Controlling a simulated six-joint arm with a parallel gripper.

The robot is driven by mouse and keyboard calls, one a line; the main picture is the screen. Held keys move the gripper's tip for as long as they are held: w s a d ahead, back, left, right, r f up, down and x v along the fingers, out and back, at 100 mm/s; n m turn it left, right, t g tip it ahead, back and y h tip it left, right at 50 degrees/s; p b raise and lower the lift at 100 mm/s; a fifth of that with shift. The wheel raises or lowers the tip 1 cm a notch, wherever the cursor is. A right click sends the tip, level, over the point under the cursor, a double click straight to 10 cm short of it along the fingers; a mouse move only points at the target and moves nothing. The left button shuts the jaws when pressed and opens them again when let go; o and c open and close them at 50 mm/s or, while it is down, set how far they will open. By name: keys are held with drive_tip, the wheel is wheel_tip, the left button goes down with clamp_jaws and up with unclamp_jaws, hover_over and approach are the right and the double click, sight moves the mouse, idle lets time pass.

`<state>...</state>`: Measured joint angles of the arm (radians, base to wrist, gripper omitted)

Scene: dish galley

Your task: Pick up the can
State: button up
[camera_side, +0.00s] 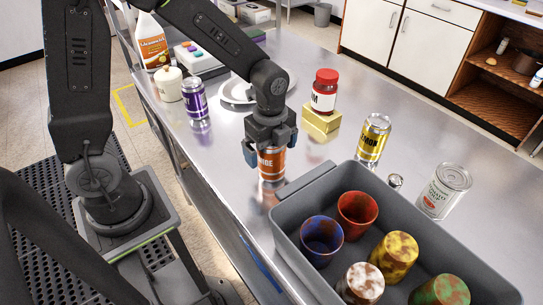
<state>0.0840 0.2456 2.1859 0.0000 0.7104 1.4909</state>
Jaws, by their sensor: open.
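I cannot tell whether either finger touches the can. Other cans stand upright: a purple can (194,99) at the back left, a yellow can (372,141) behind the bin, and a white food can (443,192) to the right.
The grey bin (290,238) holds several coloured cups and sits close to the orange can's right. A red-lidded jar (324,92) stands on a yellow block (321,121) behind my gripper. White plates (238,92), a white jar (170,84) and a spray bottle (151,44) are farther back.

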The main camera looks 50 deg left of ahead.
drive_tip(key=c, duration=1.2)
drive_tip(key=shift+r, duration=0.2)
